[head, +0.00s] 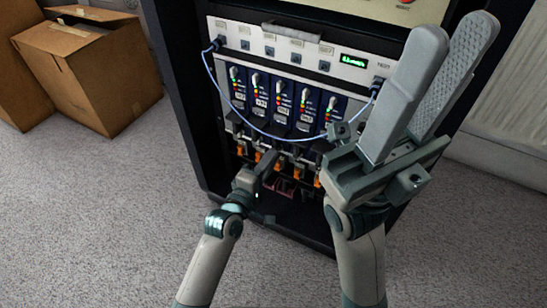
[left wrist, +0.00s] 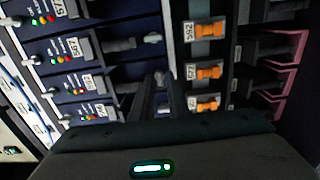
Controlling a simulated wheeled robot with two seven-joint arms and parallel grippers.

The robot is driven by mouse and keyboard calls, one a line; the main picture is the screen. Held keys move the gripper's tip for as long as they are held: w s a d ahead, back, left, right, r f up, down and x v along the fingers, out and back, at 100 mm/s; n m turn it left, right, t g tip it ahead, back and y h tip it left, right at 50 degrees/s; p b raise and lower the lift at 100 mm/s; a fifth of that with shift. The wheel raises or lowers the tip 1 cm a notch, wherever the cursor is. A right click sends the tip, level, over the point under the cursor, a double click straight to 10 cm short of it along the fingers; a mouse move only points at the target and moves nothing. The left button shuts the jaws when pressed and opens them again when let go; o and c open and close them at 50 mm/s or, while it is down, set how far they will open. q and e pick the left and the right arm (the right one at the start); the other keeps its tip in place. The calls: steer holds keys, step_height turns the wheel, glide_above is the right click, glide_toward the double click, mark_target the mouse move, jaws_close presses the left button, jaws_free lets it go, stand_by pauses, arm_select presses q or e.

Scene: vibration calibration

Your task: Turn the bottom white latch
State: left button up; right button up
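The equipment rack (head: 215,70) fills the middle of the head view, with a row of blue modules (head: 279,97) and small latches below them. My left gripper (head: 270,160) is in front of this latch row. In the left wrist view its dark fingers (left wrist: 165,88) point into the rack, close together. A small white latch (left wrist: 152,38) shows beyond them; another pale tip (left wrist: 160,75) is near the fingertips, and I cannot tell whether they touch it. My right gripper (head: 455,28) is raised at the right, its two long fingers apart and empty.
Orange latches (left wrist: 208,72) line a strip beside the fingers. Pink-edged parts (left wrist: 285,78) are below them in the rack. A blue cable (head: 254,129) hangs across the modules. Cardboard boxes (head: 105,80) stand at the left. The carpet (head: 90,220) in front is clear.

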arm_select(q)
steer(key=shift+w+d, duration=0.1)
steer(key=shift+w, duration=0.1)
jaws_close()
